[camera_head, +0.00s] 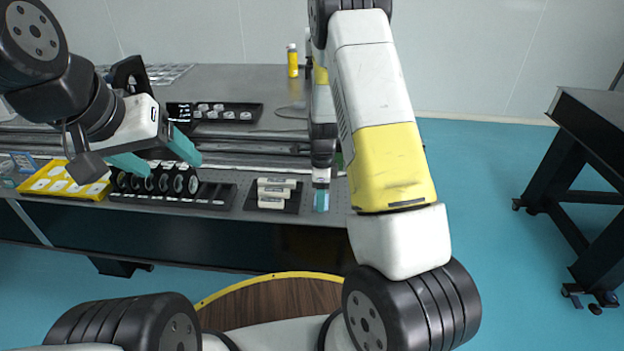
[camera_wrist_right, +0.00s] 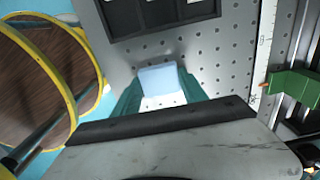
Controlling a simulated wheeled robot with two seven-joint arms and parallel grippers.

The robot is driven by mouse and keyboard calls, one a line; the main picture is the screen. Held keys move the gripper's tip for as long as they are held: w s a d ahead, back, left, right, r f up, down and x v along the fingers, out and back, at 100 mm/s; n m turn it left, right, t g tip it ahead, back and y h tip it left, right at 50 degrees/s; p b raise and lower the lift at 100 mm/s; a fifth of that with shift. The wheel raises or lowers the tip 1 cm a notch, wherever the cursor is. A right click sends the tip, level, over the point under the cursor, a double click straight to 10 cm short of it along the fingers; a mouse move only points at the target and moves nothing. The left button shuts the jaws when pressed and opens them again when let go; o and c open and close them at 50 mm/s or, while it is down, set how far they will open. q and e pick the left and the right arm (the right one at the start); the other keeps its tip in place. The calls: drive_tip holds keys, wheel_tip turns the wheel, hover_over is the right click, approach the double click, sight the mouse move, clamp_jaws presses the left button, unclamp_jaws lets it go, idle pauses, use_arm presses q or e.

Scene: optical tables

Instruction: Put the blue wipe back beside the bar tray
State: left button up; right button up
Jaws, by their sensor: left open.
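The blue wipe (camera_wrist_right: 160,79) is a small light-blue block with a pale lower part in the right wrist view. It fills the gap between the teal fingertips of my right gripper (camera_wrist_right: 160,88), which is shut on it. In the head view my right gripper (camera_head: 321,196) points down over the table's front part, just right of the bar tray (camera_head: 277,208), a black tray with white bars. The tray (camera_wrist_right: 122,27) also shows at the top of the right wrist view. I cannot tell whether the wipe touches the table. My left gripper (camera_head: 158,160) is open and empty above a tray of round optics.
The tray of round optics (camera_head: 215,196) and a yellow tray (camera_head: 65,183) stand further left on the perforated table. A black tray (camera_head: 228,113) and a yellow bottle (camera_head: 292,61) stand further back. My right arm hides the table behind it.

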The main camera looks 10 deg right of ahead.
drive_tip(key=o, duration=0.4)
drive_tip(key=s+r+n+t+y, duration=0.1)
drive_tip(key=s+r+n, duration=0.1)
drive_tip(key=r, duration=0.8)
drive_tip(key=s+r+n, duration=0.2)
drive_tip(key=r, duration=0.9)
drive_tip(key=s+a+r+n+t, duration=0.1)
drive_tip(key=s+r+n+t, duration=0.1)
drive_tip(key=s+r+n, duration=0.4)
drive_tip(key=s+a+r+n+t+y, duration=0.1)
drive_tip(key=s+r+n+t, duration=0.2)
drive_tip(key=s+r+n, duration=0.4)
drive_tip(key=s+n, duration=0.4)
drive_tip(key=s, duration=0.3)
drive_tip(key=shift+s+n, duration=0.15)
drive_tip(key=shift+n, duration=0.25)
drive_tip(key=shift+a+r, duration=0.1)
